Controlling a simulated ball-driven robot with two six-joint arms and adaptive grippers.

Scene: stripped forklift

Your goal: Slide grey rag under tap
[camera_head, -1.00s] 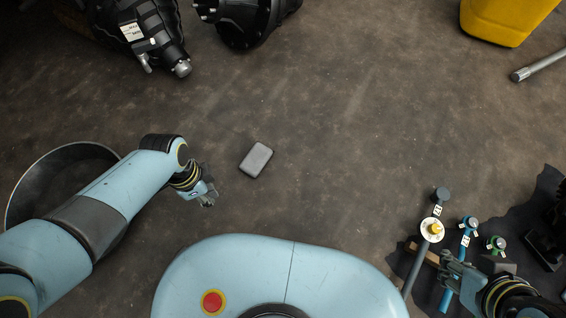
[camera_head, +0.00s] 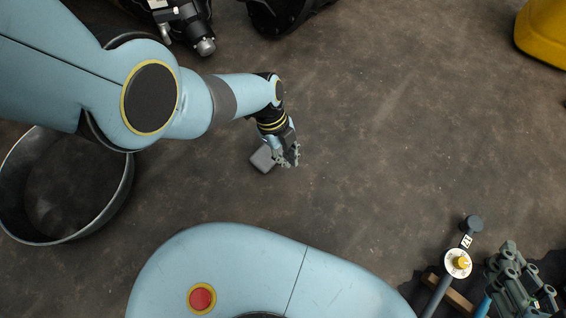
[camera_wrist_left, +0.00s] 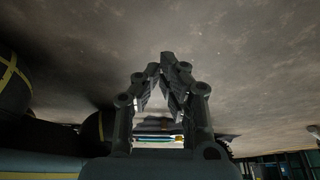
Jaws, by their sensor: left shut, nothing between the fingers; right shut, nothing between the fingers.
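The grey rag (camera_head: 262,158), a small folded-looking block, lies on the floor left of centre. My left gripper (camera_head: 291,160) is shut and empty at the rag's right side, overlapping its edge in the head view; I cannot tell whether they touch. The left wrist view shows the same gripper's fingertips (camera_wrist_left: 164,65) together, but I cannot make out the rag there. A grey pipe with a white disc and yellow knob (camera_head: 457,263), likely the tap, stands at lower right. My right gripper (camera_head: 522,288) is beside it, shut and empty.
A round metal ring-shaped tub (camera_head: 22,218) stands at left. Dark machine parts (camera_head: 190,25) lie along the top edge, and a yellow container (camera_head: 545,35) is at top right. A brown block (camera_head: 455,298) is by the pipe. The floor between rag and pipe is clear.

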